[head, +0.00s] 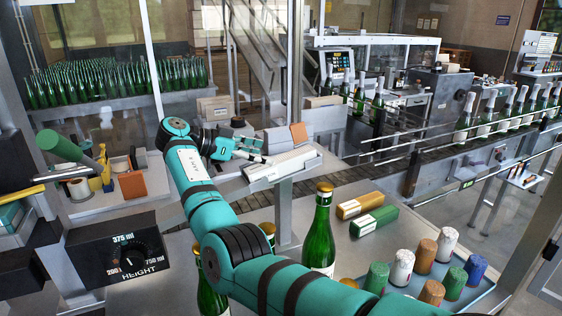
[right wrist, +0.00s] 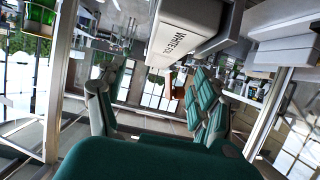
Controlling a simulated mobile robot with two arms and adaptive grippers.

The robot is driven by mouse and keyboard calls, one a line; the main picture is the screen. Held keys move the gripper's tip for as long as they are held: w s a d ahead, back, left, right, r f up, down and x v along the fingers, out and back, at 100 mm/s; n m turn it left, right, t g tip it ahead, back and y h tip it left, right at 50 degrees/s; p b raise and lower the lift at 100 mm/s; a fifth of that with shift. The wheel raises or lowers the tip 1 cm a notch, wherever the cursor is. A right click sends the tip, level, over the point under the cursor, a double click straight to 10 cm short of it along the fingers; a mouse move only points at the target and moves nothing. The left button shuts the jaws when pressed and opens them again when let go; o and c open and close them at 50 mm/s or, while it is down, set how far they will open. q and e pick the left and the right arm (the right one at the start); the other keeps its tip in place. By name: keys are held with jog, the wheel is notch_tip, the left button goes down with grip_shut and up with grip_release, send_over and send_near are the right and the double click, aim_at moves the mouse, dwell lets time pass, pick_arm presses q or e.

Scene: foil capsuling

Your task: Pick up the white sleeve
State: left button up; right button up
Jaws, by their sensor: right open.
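The white sleeve (head: 290,165), a long white carton, lies on a raised tray (head: 308,166) at the centre of the head view. In the right wrist view the white sleeve (right wrist: 187,35) shows its printed "WHITE" end at the top. My right gripper (head: 258,157) is open, close to the sleeve's left end in the head view. In the right wrist view its green fingers (right wrist: 152,105) are spread apart, with nothing held between them. The sleeve shows just above the gap; whether a finger touches it I cannot tell. My left gripper is out of view.
A yellow sleeve (head: 360,205) and a green sleeve (head: 374,221) lie on the table. A green bottle (head: 320,240) with a gold top stands near my right arm. Coloured capsules (head: 425,256) stand at the lower right. An orange block (head: 298,132) is behind the tray.

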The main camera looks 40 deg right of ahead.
aim_at(282, 158)
jog(key=shift+s+d+f, duration=0.15)
jog(key=shift+s+d, duration=0.1)
jog(key=shift+d, duration=0.4)
jog(key=shift+s+d+f+p, duration=0.15)
jog(key=shift+d+f+p, duration=0.1)
jog(key=shift+d+p, duration=0.15)
jog(key=p+x, duration=0.3)
jog(key=x, duration=0.1)
jog(key=shift+d+f+p, duration=0.15)
jog(key=shift+d+p, duration=0.2)
jog(key=shift+p, duration=0.05)
jog(key=shift+d+f, duration=0.15)
jog(key=shift+d, duration=0.05)
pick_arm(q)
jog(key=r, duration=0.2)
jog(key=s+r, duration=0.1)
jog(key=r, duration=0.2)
pick_arm(e)
jog(key=shift+a, duration=0.1)
jog(key=shift+a, duration=0.1)
jog(key=shift+c, duration=1)
jog(key=c, duration=1.1)
